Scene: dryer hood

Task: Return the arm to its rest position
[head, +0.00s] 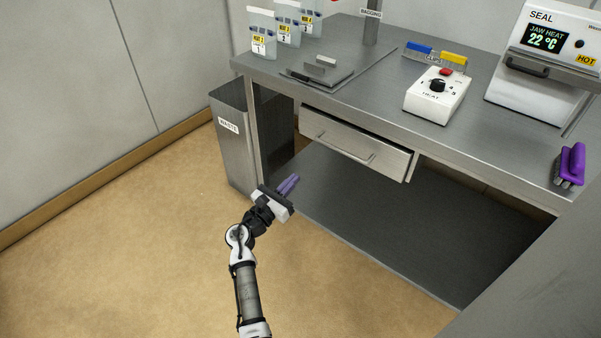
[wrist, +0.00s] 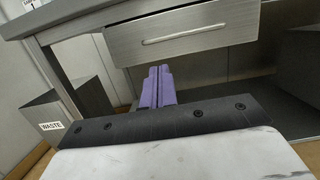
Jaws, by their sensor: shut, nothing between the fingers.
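My gripper (head: 288,184) is in the head view, low in front of the bench and near the waste bin. Its purple fingers are together with nothing between them. It also shows in the wrist view (wrist: 158,82), where the fingers point toward the drawer front. My arm reaches up from the bottom of the head view, over the open floor. The gripper appears apart from the bench and the bin.
A steel bench (head: 480,150) holds a heat control box (head: 437,96) and a sealer (head: 545,60). Its drawer (head: 357,142) stands slightly open, also in the wrist view (wrist: 180,35). The waste bin (head: 232,150) stands at left. Floor (head: 130,260) at left is clear.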

